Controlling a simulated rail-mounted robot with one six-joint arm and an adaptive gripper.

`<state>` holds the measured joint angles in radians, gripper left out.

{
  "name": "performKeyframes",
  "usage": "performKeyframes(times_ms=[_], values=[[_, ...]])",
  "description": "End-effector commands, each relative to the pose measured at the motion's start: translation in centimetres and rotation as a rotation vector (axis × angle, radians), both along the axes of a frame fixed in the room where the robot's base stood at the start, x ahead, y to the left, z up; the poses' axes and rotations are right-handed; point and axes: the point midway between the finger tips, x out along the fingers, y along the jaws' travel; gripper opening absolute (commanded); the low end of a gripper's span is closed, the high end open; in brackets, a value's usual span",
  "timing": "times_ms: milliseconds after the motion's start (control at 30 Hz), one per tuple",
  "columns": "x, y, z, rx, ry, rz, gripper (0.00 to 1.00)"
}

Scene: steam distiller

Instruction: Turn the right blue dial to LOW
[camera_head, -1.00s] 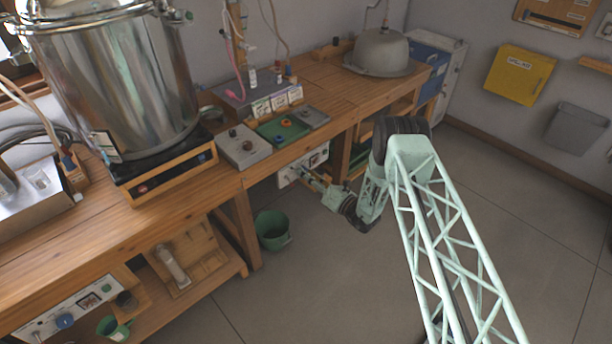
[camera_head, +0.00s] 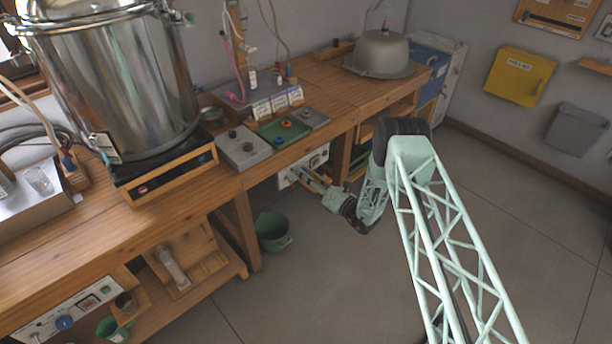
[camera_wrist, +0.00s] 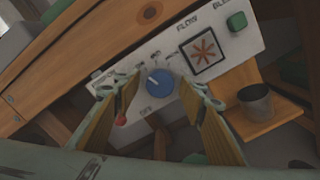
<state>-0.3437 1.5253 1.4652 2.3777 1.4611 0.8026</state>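The right blue dial (camera_wrist: 159,83) is on a white control panel (camera_wrist: 222,72) under the bench, in the middle of the wrist view. Its white pointer mark faces the upper left. Small labels surround it; OFF reads below, but the others are too small to read surely. My gripper (camera_wrist: 162,86) is open, with one wooden-looking finger on each side of the dial and visible gaps between. In the head view my gripper (camera_head: 298,174) is at the front of the right panel (camera_head: 317,160), and the dial cannot be made out there.
The panel also carries a red star-marked square (camera_wrist: 205,51) and a green button (camera_wrist: 237,21). A dark cup (camera_wrist: 256,101) stands on a small wooden shelf at the right. Another blue dial (camera_head: 64,322) is on the lower-left panel. A green bucket (camera_head: 272,232) stands on the floor.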

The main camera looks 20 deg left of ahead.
Motion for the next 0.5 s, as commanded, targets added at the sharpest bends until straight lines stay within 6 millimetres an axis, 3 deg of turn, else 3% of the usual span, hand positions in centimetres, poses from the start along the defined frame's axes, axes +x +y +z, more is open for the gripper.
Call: performKeyframes(times_ms=[267, 500], values=[[-0.2, -0.6, 0.0, -0.001, 0.000, -0.001, 0.38], [-1.2, -2.6, 0.0, -0.001, 0.000, -0.001, 0.38]])
